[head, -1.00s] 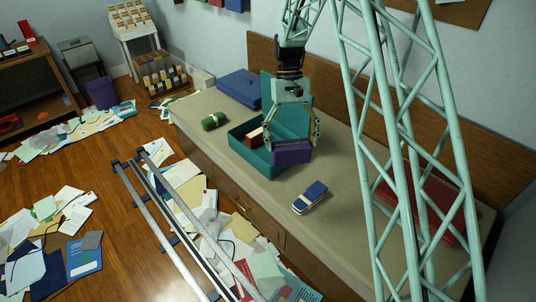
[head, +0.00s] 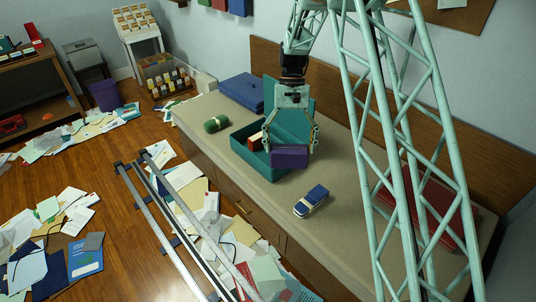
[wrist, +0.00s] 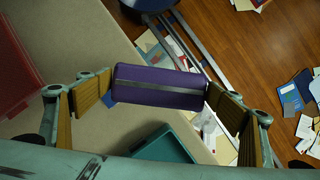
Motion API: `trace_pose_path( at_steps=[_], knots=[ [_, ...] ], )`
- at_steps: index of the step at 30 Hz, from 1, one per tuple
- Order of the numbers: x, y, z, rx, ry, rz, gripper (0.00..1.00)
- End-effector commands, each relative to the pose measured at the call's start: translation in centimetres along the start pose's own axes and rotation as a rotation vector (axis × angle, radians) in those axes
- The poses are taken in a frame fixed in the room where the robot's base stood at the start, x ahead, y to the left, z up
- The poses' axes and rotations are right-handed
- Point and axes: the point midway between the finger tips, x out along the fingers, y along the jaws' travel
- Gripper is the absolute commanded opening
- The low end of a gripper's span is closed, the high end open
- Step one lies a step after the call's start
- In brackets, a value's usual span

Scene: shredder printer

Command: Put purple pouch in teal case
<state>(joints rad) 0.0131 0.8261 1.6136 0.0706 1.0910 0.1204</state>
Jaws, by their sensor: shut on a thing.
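My gripper (head: 290,148) is shut on the purple pouch (head: 289,157), with one finger at each end. The pouch also shows in the wrist view (wrist: 158,88), with a grey stripe along it. In the head view it overlaps the right part of the open teal case (head: 252,156); I cannot tell whether it is directly above the case or beside it. The case's lid stands up behind my gripper. A red-brown item (head: 255,139) sits inside the case on the left. Part of the case shows low in the wrist view (wrist: 165,150).
On the counter (head: 345,240) are a green roll (head: 216,124) to the left, a blue bundle with a pale band (head: 311,201) in front, a blue case (head: 242,92) behind and a red case (head: 428,215) at the right. Papers litter the floor.

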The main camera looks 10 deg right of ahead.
Motion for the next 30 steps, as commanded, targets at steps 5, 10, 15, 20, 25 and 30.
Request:
trace_pose_path(
  at_steps=[5,10,15,20,25,30],
  knots=[
    [0.9,-1.6,-3.2,0.202,-0.002,-0.085,0.72],
    [1.6,-3.1,-6.8,0.432,-0.001,-0.18,0.72],
    [2.1,-4.3,-10.3,0.663,-0.001,-0.276,0.72],
    [2.5,-5.2,-13.5,0.883,-0.002,-0.366,0.72],
    [2.9,-5.7,-17.1,1.12,-0.002,-0.464,0.72],
    [3.1,-5.8,-20.6,1.359,-0.002,-0.563,0.72]
  ],
)
